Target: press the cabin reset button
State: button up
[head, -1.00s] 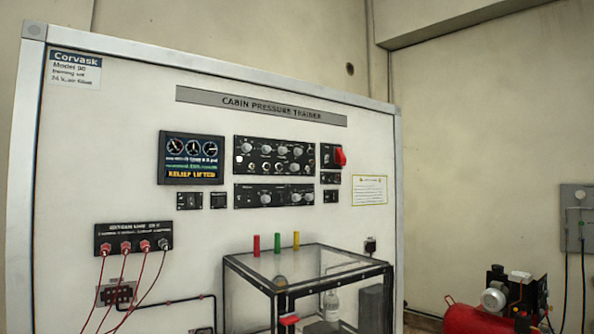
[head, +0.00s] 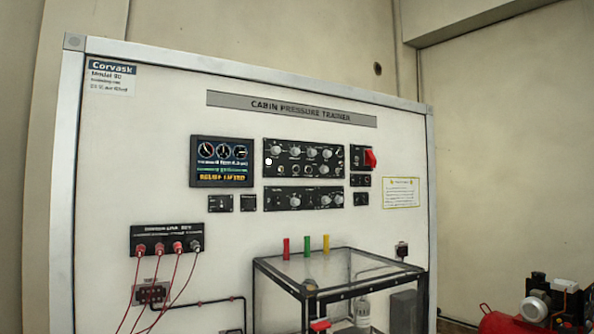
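The white panel board (head: 110,200) titled "Cabin Pressure Trainer" stands ahead of me. Its upper black control module (head: 303,170) carries several knobs and a small bright white round spot (head: 268,161) at its left. A lower black module (head: 280,206) has more knobs. Small black switch modules (head: 220,203) sit below the gauge display (head: 222,161), which shows three dials and yellow text. The lettering is too small to tell which control is the cabin reset button. My gripper is not in the head view.
A clear-topped box with a black frame (head: 335,288) stands before the board's lower right, with red, green and yellow pieces on top. Red cables (head: 176,275) hang from a socket strip at lower left. A red compressor (head: 510,322) stands right of the board.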

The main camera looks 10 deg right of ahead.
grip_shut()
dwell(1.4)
